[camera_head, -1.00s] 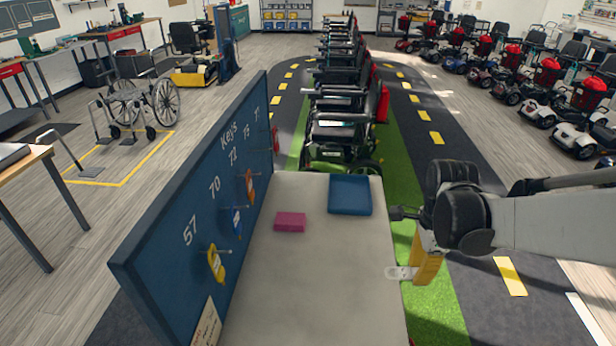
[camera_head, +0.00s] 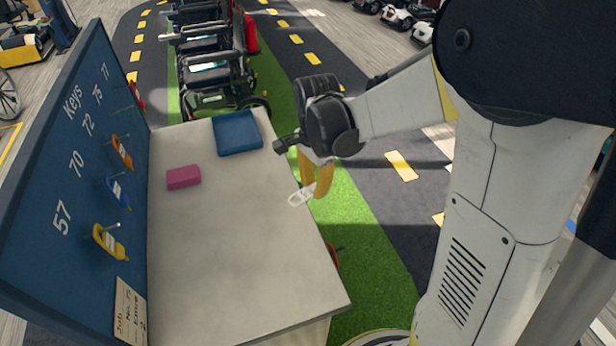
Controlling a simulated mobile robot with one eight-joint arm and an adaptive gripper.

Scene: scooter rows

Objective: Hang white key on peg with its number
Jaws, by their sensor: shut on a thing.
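My gripper (camera_head: 316,178), with yellow fingers, is shut on the white key (camera_head: 301,195). It holds the key over the right edge of the counter, apart from the board. The blue key board (camera_head: 48,175) stands along the counter's left side, with white numbers 57, 70, 72, 75 and 77. A yellow key (camera_head: 108,242) hangs by 57, a blue key (camera_head: 117,190) by 70, an orange key (camera_head: 122,152) by 72 and a red key (camera_head: 136,94) by 77. A thin peg by 75 seems bare. The number on the white key is too small to read.
The counter (camera_head: 225,255) is mostly clear, with a pink box (camera_head: 183,177) and a blue tray (camera_head: 237,133) towards its far end. A card (camera_head: 129,312) on the board's near lower part seems to read No. 75. Wheelchairs (camera_head: 208,70) stand beyond.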

